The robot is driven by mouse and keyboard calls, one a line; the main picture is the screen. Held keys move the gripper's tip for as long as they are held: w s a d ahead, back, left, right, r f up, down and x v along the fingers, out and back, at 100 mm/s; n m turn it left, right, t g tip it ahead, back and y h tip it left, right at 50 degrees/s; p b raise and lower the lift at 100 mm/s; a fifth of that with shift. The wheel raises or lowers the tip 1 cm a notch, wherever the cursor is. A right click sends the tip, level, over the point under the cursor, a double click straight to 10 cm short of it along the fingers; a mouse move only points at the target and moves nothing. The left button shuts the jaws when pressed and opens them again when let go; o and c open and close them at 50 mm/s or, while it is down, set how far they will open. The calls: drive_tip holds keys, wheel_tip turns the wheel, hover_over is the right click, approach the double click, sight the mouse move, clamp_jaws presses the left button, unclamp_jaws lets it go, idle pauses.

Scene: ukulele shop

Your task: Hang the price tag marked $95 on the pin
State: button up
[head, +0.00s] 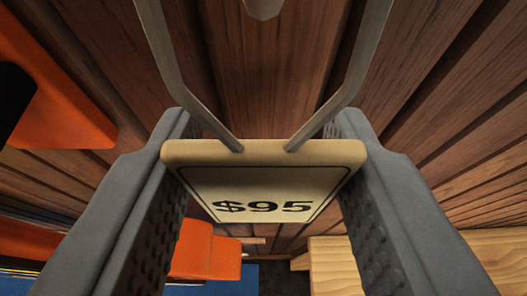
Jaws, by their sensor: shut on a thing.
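The price tag marked $95 (262,190) is a cream plate with a dark border line and black print, in the middle of the head view. A grey wire loop (355,70) rises from its top edge and runs out of the top of the picture. My gripper (264,160) is shut on the tag, with one grey finger at each side edge. A pale, rounded tip (263,8) shows at the top centre, between the two sides of the loop; it may be the pin, but most of it is cut off.
A wall of brown wooden planks (265,85) lies behind the tag. An orange object (60,85) is at the upper left and another orange piece (205,255) is low at centre left. A light wooden surface (335,268) is at the lower right.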

drive_tip(key=shift+w+f, duration=0.15)
drive_tip(key=shift+w, duration=0.3)
drive_tip(key=shift+w+f, duration=0.35)
drive_tip(key=shift+w, duration=0.2)
drive_tip(key=o, duration=1)
drive_tip(key=v, duration=1.7)
drive_tip(key=shift+s, duration=0.25)
drive_tip(key=s+f+t, duration=0.1)
drive_tip(key=s+f, duration=0.7)
drive_tip(key=s, duration=0.2)
drive_tip(key=s+f+t, duration=0.1)
drive_tip(key=s+f, duration=0.8)
drive_tip(key=s, duration=0.1)
drive_tip(key=s+f+t, duration=0.1)
drive_tip(key=s+f, duration=0.8)
drive_tip(key=s, duration=0.1)
drive_tip(key=shift+t, duration=0.4)
